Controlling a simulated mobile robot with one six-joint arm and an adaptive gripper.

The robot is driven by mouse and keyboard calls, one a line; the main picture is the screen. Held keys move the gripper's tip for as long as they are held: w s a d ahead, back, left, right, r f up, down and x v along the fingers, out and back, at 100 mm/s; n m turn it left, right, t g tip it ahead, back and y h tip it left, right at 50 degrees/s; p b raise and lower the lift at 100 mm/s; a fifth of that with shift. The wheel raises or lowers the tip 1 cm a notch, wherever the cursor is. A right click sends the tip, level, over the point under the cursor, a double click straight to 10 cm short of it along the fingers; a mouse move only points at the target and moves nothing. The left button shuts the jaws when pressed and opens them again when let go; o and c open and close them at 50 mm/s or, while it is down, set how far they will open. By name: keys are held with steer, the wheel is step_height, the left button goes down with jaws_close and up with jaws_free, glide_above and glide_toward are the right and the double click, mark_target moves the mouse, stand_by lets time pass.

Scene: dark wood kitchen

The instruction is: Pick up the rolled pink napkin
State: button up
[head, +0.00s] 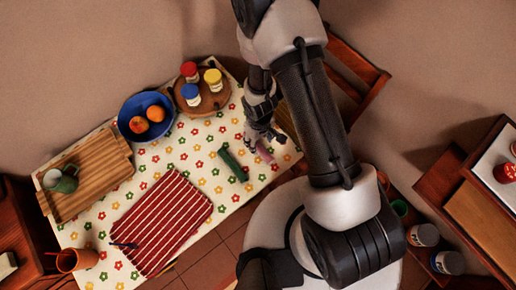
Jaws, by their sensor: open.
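The rolled pink napkin (264,152) lies on the flowered tablecloth near the right end of the table, partly hidden by my arm and gripper. My gripper (266,140) is open and sits over or just beside the napkin, pointing down toward the table. I cannot tell whether the fingers touch it. A dark green rolled item (233,165) lies just left of the napkin.
A red striped cloth (166,222) lies left on the table (150,172). A blue bowl (128,108) with oranges and a round wooden tray (181,101) with jars stand at the back. A chair (345,75) stands behind my arm.

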mark_target(258, 145)
steer(key=f, duration=0.1)
steer(key=f+b, duration=0.1)
steer(key=f, duration=0.1)
steer(key=w+f+b, duration=0.1)
steer(key=shift+a+f, duration=0.2)
steer(key=shift+f, duration=0.15)
steer(key=shift+s+f+b, duration=0.1)
steer(key=shift+f+b, duration=0.3)
steer(key=shift+b, duration=0.25)
steer(key=shift+r, duration=0.1)
steer(key=shift+c, duration=0.5)
steer(key=c, duration=0.9)
